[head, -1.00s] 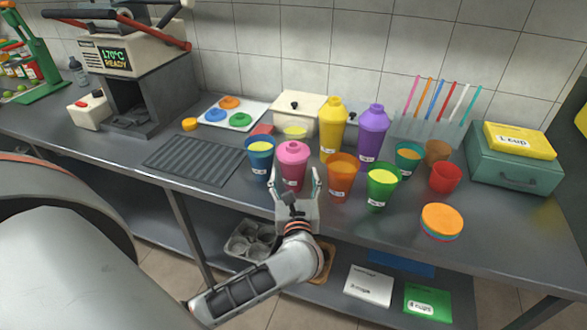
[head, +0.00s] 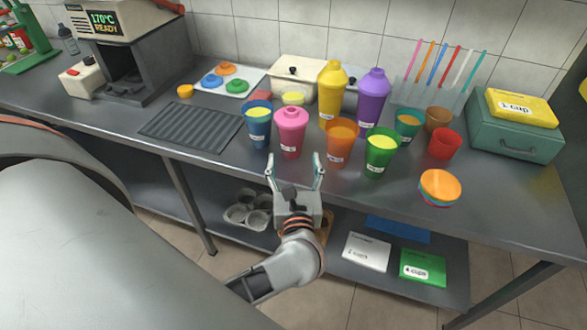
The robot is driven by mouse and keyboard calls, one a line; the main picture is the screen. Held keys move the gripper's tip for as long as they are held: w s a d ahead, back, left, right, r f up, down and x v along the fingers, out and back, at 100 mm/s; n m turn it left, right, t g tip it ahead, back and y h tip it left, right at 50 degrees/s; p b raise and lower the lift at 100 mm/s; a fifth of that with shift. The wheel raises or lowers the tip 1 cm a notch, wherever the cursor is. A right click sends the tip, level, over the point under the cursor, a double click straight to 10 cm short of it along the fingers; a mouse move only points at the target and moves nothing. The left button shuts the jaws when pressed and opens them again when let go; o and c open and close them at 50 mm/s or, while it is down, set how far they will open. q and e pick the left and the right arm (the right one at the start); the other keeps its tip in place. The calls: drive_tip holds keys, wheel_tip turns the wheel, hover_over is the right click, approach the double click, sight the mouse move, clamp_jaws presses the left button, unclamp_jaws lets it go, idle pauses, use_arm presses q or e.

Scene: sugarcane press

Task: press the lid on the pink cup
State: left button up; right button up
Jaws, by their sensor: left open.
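The pink cup (head: 291,139) stands upright on the steel counter, between the blue cup and the orange cup. A pink domed lid (head: 291,116) sits on top of it; I cannot tell whether it is fully seated. My left gripper (head: 294,168) is open and empty in front of the pink cup, at the counter's front edge. Its two fingers point towards the cups, apart from the pink cup. My right gripper is not in view.
A blue cup (head: 258,130) stands close on the left. A ribbed mat (head: 190,130) lies left.

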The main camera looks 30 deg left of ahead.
use_arm(q)
drive_tip(key=s+d+r+m+t+h, duration=0.1)
drive_tip(key=d+r+m+t+h, duration=0.15)
drive_tip(key=m, duration=0.55)
drive_tip(key=d+r+m+t+h, duration=0.1)
drive_tip(key=d+m+t+h, duration=0.25)
drive_tip(key=m, duration=0.45)
drive_tip(key=s+d+f+m+h, duration=0.3)
drive_tip(key=d+f+m+h, duration=0.35)
drive_tip(key=m, duration=0.75)
drive_tip(key=s+a+f+m+g, duration=0.1)
drive_tip(key=s+f+m+g, duration=0.4)
drive_tip(key=f+m, duration=0.3)
drive_tip(key=s+a+f+m+g, duration=0.1)
drive_tip(key=s+f+m+g, duration=0.4)
drive_tip(key=f, duration=0.9)
drive_tip(key=s+m, duration=0.2)
drive_tip(key=m, duration=0.2)
drive_tip(key=shift+a+f+h, duration=0.25)
drive_tip(key=shift+f+h, duration=0.05)
drive_tip(key=shift+h, duration=0.05)
